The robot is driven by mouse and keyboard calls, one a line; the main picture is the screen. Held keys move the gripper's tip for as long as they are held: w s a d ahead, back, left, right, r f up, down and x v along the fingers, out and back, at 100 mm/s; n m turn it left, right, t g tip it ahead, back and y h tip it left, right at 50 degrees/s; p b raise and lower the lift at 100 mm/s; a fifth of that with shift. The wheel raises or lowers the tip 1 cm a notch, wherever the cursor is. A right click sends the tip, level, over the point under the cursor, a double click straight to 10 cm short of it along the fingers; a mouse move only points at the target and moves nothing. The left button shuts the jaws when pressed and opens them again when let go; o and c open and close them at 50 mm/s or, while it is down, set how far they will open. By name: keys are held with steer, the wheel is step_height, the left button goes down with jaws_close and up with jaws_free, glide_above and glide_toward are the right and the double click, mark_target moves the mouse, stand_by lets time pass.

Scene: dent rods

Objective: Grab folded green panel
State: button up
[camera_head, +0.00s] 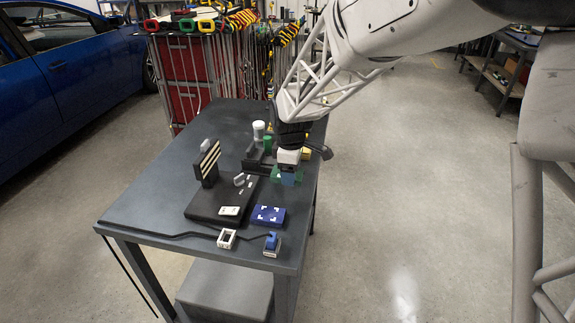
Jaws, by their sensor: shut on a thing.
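My gripper (288,176) points down over the right side of the dark table (140,205). A small green, see-through panel (276,173) shows right at the fingertips, and my gripper is shut on it. Part of the panel is hidden by the fingers, so its fold cannot be made out. Blue shows at the fingertips too. Whether the panel touches the table below is too small to tell.
A black flat case (207,208) with an upright striped block (208,165) lies left of my gripper. A blue marked box (268,215), a white frame (226,238) and a small blue-topped block (272,243) stand nearer the front. White (259,130) and green cylinders (267,144) stand behind.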

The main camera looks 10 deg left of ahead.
steer(key=shift+s+d, duration=0.35)
steer(key=shift+s, duration=0.35)
steer(key=shift+s, duration=0.15)
